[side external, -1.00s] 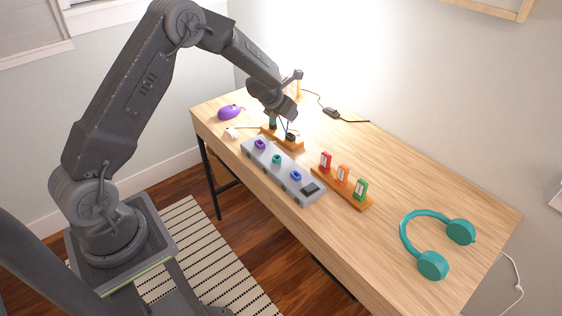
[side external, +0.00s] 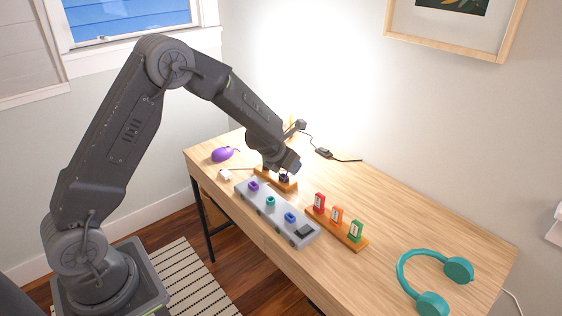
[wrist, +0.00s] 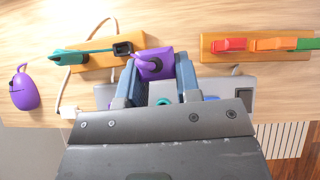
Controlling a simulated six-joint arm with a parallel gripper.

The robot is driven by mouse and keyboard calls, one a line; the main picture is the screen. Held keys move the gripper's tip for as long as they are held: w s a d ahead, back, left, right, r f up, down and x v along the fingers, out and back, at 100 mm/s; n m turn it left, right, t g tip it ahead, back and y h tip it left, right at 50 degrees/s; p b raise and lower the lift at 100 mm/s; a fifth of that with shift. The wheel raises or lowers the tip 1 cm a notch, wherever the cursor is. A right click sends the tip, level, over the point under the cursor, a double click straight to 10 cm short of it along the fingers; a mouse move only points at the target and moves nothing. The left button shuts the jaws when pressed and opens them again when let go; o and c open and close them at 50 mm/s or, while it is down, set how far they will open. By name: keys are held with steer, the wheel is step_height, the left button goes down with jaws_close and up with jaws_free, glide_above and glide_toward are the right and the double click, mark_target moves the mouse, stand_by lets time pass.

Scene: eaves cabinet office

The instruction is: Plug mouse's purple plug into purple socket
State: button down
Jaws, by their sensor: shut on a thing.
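The purple mouse (side external: 222,154) lies at the desk's far left; it also shows at the left of the wrist view (wrist: 25,90). My gripper (wrist: 158,80) is shut on the purple plug (wrist: 153,64), which sits between its two fingers. In the side view my gripper (side external: 286,168) is low over the wooden rack (side external: 262,174), and the plug (side external: 284,178) looks small and dark there. The grey socket strip (side external: 243,194) lies in front of the rack. Its purple socket (side external: 253,186) is at the left end, apart from the plug.
The strip also has a teal socket (side external: 270,202), a blue socket (side external: 290,217) and a black part (side external: 304,232). A second rack (side external: 362,246) holds red, orange and green pieces. A white plug (side external: 225,174) is beside the strip. Teal headphones (side external: 458,269) lie right.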

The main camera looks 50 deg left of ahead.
steer(key=s+d, duration=0.2)
steer(key=d, duration=0.1)
steer(key=s+d, duration=0.3)
steer(key=s+d+f, duration=0.1)
steer(key=s+d, duration=0.1)
steer(key=d, duration=0.1)
steer(key=shift+s+d, duration=0.15)
steer(key=shift+d, duration=0.1)
steer(key=s+d, duration=0.5)
steer(key=s, duration=0.3)
steer(key=w+a+r+n+g+y, duration=0.4)
steer(key=w+a+n+y, duration=0.3)
steer(key=w+a+n, duration=0.6)
steer(key=s+a+f+n+g+h, duration=0.1)
steer(key=s+a+n+g+h, duration=0.2)
steer(key=n, duration=1.9)
steer(key=shift+a+f+g+h, duration=0.4)
steer(key=shift+a+g+h, duration=1.7)
steer(key=shift+a+g, duration=2.3)
steer(key=shift+w+d, duration=0.15)
